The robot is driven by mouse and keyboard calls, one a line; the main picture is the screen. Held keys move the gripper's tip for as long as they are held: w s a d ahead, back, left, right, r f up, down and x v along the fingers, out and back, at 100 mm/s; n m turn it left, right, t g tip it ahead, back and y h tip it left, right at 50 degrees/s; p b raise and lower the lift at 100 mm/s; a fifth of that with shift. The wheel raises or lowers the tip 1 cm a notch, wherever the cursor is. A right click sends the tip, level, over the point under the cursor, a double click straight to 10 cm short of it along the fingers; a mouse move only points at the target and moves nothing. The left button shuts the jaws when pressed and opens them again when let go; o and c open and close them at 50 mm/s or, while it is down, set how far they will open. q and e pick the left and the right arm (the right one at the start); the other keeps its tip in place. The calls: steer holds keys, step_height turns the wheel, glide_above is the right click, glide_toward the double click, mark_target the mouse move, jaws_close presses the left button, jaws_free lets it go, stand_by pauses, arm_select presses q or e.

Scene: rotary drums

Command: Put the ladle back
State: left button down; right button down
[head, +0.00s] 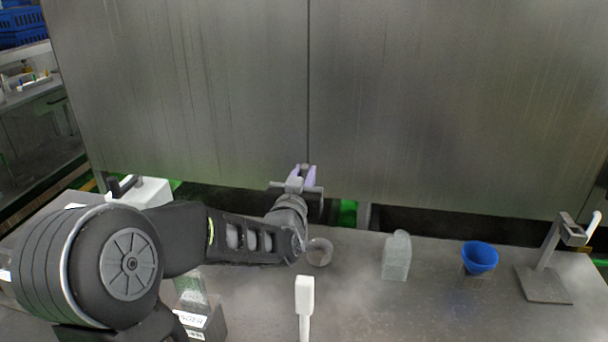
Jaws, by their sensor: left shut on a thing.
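My left arm comes in from the left and reaches over the bench toward the steel panels. Its left gripper (304,174) has purple fingertips, which are shut on a small grey piece. I take this piece to be the end of the ladle (304,167); most of it is hidden by the gripper and wrist. A small round grey cup (319,252) shows beside the wrist, low over the bench; I cannot tell whether it is joined to the held piece. My right gripper is not in view.
On the grey bench (440,312) stand a clear block-like container (396,257), a blue bowl (480,257) and a metal stand (547,270) at the right. A white upright handle (305,292) is at the front middle. Large steel panels (440,100) close off the back.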

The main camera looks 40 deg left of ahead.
arm_select(q)
steer(key=c, duration=1.8)
jaws_free()
steer(key=shift+f, duration=0.2)
steer(key=o, duration=0.5)
steer(key=shift+r, duration=0.1)
steer(key=shift+r, duration=0.15)
steer(key=shift+s+d, duration=0.2)
steer(key=shift+s, duration=0.15)
steer(key=b+v, duration=0.1)
steer(key=v, duration=0.3)
steer(key=shift+s+d, duration=0.15)
steer(key=shift+s, duration=0.1)
steer(key=b+v, duration=0.6)
steer(key=b, duration=0.1)
steer(key=shift+s+d, duration=0.15)
steer(key=shift+s, duration=0.1)
